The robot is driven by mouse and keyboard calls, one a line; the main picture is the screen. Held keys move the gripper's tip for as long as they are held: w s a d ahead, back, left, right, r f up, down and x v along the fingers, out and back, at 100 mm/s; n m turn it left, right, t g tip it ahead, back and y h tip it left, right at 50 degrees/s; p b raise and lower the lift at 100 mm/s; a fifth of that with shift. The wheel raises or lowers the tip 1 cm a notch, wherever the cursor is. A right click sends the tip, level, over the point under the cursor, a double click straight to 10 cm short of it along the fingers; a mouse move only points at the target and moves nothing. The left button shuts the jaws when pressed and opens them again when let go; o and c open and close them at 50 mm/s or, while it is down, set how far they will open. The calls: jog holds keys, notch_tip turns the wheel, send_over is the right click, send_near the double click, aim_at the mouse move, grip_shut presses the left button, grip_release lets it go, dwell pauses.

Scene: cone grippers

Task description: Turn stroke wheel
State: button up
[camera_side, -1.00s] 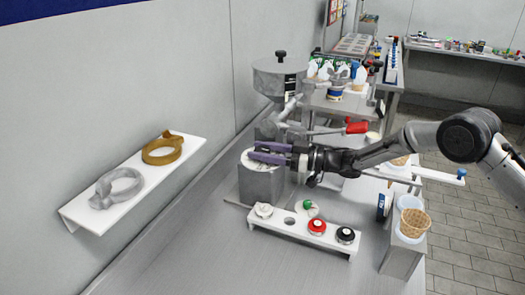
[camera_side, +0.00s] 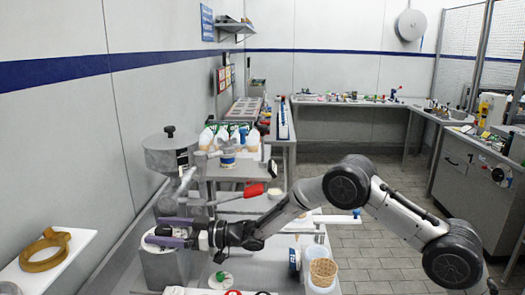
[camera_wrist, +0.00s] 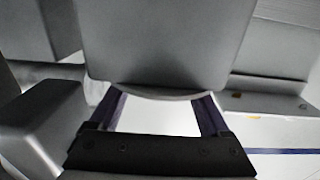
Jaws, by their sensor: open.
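My gripper (camera_side: 157,231) reaches left over a grey cylindrical housing (camera_side: 166,270) in the side view. Its two purple fingers are open, above the housing's pale top, with a gap between them. A wheel-like shape is hard to make out there, and I cannot tell for sure which part is the stroke wheel. In the wrist view the open fingers (camera_wrist: 161,97) frame a bright area, and a large grey block (camera_wrist: 165,40) fills the view beyond them. I cannot tell whether the fingers touch anything.
A grey hopper machine (camera_side: 168,160) stands behind the gripper, close to the wall. A red-handled lever (camera_side: 252,190) sticks out above my arm. A brown ring (camera_side: 45,250) lies on the left shelf. A green-topped knob (camera_side: 220,278) is below my gripper.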

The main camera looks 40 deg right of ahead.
jog(key=shift+a+m+t+h, duration=0.1)
jog(key=shift+m+t+h, duration=1.6)
jog(key=shift+h, duration=0.7)
jog(key=shift+m+t+h, duration=0.7)
jog(key=shift+m+h, duration=1.2)
jog(key=shift+h, duration=0.7)
jog(key=s+d, duration=0.2)
jog(key=s, duration=1.1)
jog(key=s+d+r+m+h, duration=0.1)
jog(key=s+d+r, duration=0.1)
jog(key=d+r, duration=0.6)
jog(key=s+d+r+m+t+h, duration=0.1)
jog(key=s+d+r+m, duration=0.1)
jog(key=d+r, duration=0.6)
jog(key=shift+s+d+r+h, duration=0.2)
jog(key=shift+s+r+h, duration=0.1)
jog(key=shift+r, duration=2.6)
